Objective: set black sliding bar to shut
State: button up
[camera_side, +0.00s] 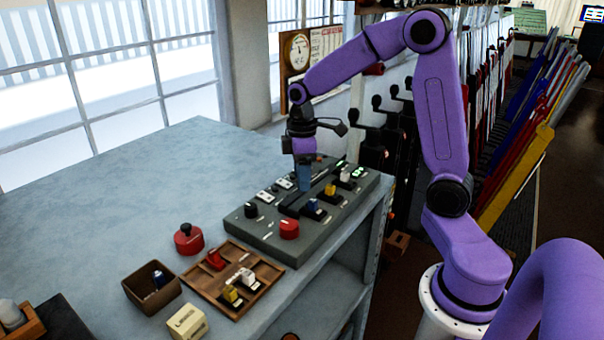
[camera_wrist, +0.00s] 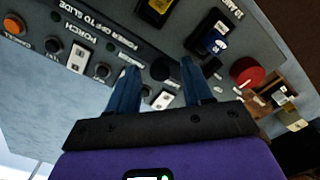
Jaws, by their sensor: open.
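The grey control panel (camera_side: 262,232) lies on the bench. A long black bar (camera_side: 292,206), likely the sliding bar, runs along its middle in the side view. My gripper (camera_side: 304,187) points down over the panel at the upper end of this bar. In the wrist view, my gripper (camera_wrist: 161,70) is open, its two blue fingers apart. A dark rounded piece (camera_wrist: 160,69) shows between the fingertips; I cannot tell whether it belongs to the bar. Upside-down lettering about power off to slide (camera_wrist: 98,30) is on the panel. The fingers hide part of the panel, and the bar's setting is unclear.
Beside the bar are a red button (camera_side: 289,229), a blue switch (camera_side: 314,208) and a yellow switch (camera_side: 331,190). A wooden tray (camera_side: 268,271) with small pieces, a brown box (camera_side: 137,297) and a red knob (camera_side: 188,238) stand nearby.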

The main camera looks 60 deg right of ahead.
grip_shut()
jog(key=shift+s, duration=1.75)
grip_release()
jog(key=shift+w+r, duration=0.1)
jog(key=shift+r, duration=0.45)
notch_tip(320, 180, up, 16)
jog(key=shift+r, duration=0.2)
